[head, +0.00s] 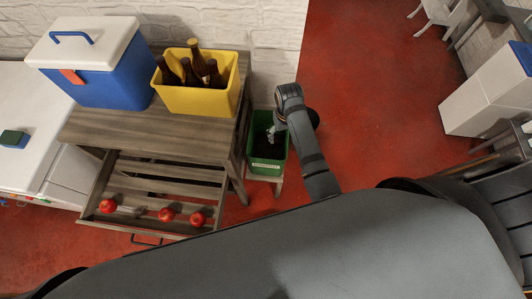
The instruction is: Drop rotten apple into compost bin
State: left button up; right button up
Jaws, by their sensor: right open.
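The green compost bin (267,169), with a white label on its front, stands on a small stand right of the wooden table. My right arm reaches in beside it, and my right gripper (271,132) is over the bin's opening, open, with nothing visible in it. The inside of the bin is dark, and I cannot tell whether an apple lies there. Red apples lie on the slatted lower shelf: one at the left (108,206), one in the middle (166,214) and one at the right (198,219). None is clearly rotten at this size. My left gripper is out of view.
The wooden table (140,132) carries a blue and white cooler (105,85) and a yellow crate (196,99) with brown bottles. A white counter (30,110) is at the left. Red floor (375,90) is open right of the bin; white and blue containers stand at the far right.

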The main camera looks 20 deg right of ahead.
aim_at(275, 145)
jog(key=k+j+z, duration=0.1)
jog(key=j+z, duration=0.15)
jog(key=j, duration=0.15)
jog(key=k+j+z, duration=0.25)
jog(key=j, duration=0.15)
jog(key=j+z, duration=0.25)
jog(key=j, duration=0.15)
jog(key=k, duration=0.05)
